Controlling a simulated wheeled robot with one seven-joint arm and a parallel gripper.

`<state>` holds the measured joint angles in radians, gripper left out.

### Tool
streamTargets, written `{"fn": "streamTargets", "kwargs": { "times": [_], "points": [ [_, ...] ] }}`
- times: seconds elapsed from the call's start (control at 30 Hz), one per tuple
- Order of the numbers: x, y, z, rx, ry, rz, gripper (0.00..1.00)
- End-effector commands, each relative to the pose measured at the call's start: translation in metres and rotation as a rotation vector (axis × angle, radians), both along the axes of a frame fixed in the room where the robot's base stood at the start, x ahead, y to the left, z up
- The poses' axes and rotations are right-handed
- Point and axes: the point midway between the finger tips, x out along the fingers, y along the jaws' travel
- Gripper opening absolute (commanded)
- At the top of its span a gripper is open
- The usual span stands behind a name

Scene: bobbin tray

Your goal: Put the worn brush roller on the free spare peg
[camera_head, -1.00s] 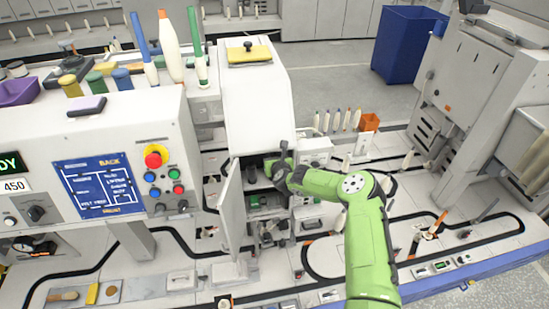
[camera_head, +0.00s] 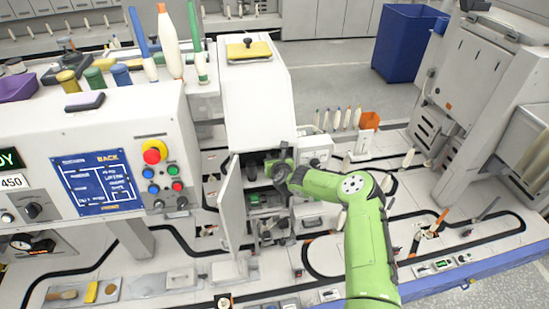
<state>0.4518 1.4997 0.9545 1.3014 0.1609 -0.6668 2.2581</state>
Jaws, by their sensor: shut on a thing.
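My green arm reaches to the open white cabinet in the middle of the head view. My gripper (camera_head: 274,170) is at the cabinet's opening, right of the swung-out door (camera_head: 232,208). It is small and dark against the dark interior. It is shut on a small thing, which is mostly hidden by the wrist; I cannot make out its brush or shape. Dark and green parts (camera_head: 266,200) show inside the cabinet below the gripper. I cannot pick out the free spare peg for certain.
A control panel with a blue board (camera_head: 98,184) stands left. Black track loops run over the bench. A blue bin (camera_head: 408,45) stands behind.

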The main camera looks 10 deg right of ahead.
Motion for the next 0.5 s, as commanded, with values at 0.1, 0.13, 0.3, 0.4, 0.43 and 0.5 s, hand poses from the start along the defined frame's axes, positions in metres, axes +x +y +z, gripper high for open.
{"fn": "streamTargets", "kwargs": {
  "times": [0.1, 0.13, 0.3, 0.4, 0.43, 0.5],
  "points": [
    [0.0, 0.0, -0.005, 0.0, 0.0, 0.0, 0.03],
    [0.0, 0.0, -0.006, 0.0, 0.0, 0.0, 0.03],
    [0.0, 0.0, -0.011, 0.0, 0.0, 0.0, 0.03],
    [0.0, 0.0, -0.014, 0.0, 0.0, -0.001, 0.03],
    [0.0, 0.0, -0.015, 0.0, 0.0, -0.001, 0.03],
    [0.0, 0.0, -0.017, 0.0, 0.0, -0.001, 0.03]
  ]
}}
